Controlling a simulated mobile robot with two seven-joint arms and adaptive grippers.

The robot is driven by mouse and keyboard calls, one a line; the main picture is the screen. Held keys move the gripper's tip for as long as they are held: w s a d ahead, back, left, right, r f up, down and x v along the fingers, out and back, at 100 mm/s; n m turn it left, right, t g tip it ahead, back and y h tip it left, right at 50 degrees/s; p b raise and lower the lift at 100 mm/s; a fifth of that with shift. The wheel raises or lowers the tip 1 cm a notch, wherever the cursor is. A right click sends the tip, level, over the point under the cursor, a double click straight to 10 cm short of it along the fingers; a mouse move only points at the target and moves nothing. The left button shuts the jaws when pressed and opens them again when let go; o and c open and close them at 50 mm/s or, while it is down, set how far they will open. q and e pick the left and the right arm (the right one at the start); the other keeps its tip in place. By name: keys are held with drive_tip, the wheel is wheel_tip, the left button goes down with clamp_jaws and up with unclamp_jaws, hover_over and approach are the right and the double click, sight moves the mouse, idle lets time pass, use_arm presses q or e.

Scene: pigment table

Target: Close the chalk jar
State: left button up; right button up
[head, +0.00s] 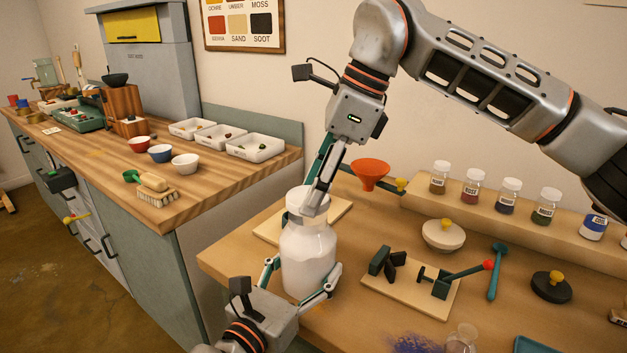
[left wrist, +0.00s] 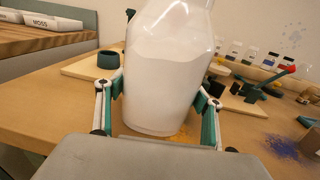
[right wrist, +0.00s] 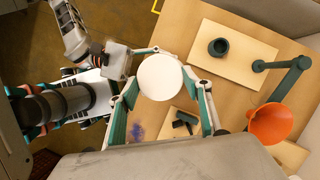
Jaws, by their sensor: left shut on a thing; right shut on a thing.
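The chalk jar (head: 308,258) is a clear jar filled with white and stands upright at the table's front left edge. My left gripper (head: 300,280) is shut around its body; the left wrist view shows the jar (left wrist: 165,75) between both fingers. The white lid (head: 307,201) is at the jar's mouth. My right gripper (head: 318,192) is shut on it from above. The right wrist view shows the round lid (right wrist: 160,77) between the fingers, hiding the jar beneath. I cannot tell whether the lid is fully seated.
An orange funnel (head: 370,173) on a stand is behind the jar. A wooden board with a clamp (head: 412,284) lies to its right. Several pigment jars (head: 472,186) line the back shelf. A glass piece (head: 462,338) and blue powder (head: 415,345) are at the front.

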sight(299, 198)
drive_tip(key=shift+f, duration=0.15)
idle(0.4)
drive_tip(key=shift+f, duration=0.8)
drive_tip(key=shift+f, duration=0.55)
